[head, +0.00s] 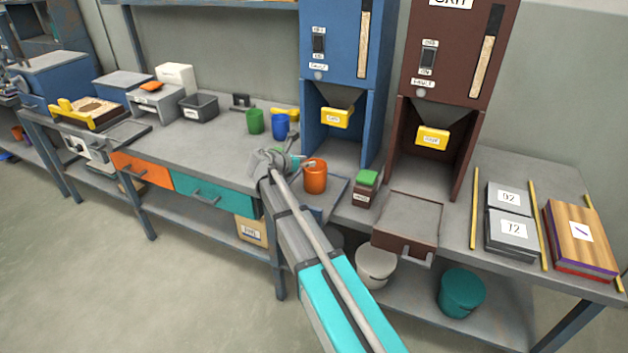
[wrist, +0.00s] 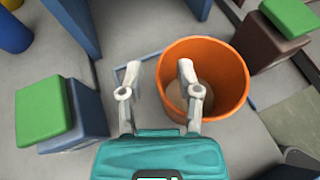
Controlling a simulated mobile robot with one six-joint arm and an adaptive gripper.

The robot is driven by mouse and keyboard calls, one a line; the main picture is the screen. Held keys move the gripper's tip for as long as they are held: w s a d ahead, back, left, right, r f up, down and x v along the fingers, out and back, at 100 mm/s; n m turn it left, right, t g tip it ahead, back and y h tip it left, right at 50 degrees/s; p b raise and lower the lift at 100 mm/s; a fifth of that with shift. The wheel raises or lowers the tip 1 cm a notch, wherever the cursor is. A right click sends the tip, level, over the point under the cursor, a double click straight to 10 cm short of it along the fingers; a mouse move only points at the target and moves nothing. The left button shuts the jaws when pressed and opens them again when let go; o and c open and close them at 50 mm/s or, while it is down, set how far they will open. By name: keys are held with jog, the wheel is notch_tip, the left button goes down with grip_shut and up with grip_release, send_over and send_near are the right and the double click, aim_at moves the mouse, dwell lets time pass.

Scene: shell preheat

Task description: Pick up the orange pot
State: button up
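The orange pot (head: 315,181) stands upright on the bench, in front of the blue machine. In the wrist view the pot (wrist: 238,72) is open at the top, with something pale at the bottom inside. My gripper (head: 298,163) is at the pot's left side in the head view. In the wrist view my gripper (wrist: 160,68) has its fingers apart with nothing held. The left finger is outside the pot's near-left wall and the right finger overlaps its opening. I cannot tell how deep the right finger reaches.
A brown block with a green top (head: 366,188) stands right of the pot. A similar block with a green top (wrist: 43,112) is left of my gripper. Green (head: 255,121) and blue (head: 280,126) cups stand behind. The blue machine (head: 342,80) rises behind the pot.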

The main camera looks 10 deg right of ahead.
grip_shut()
jog(key=shift+r, duration=0.15)
dwell(0.4)
notch_tip(320, 180, up, 3)
jog(key=p, duration=0.3)
jog(key=d+r+p+v, duration=0.1)
jog(key=r+p+v, duration=0.2)
jog(key=p+v, duration=0.7)
jog(key=shift+d+r+v, duration=0.25)
jog(key=shift+r+v, duration=0.05)
jog(key=shift+v, duration=2.85)
jog(key=shift+s+d, duration=0.1)
jog(key=shift+s, duration=0.1)
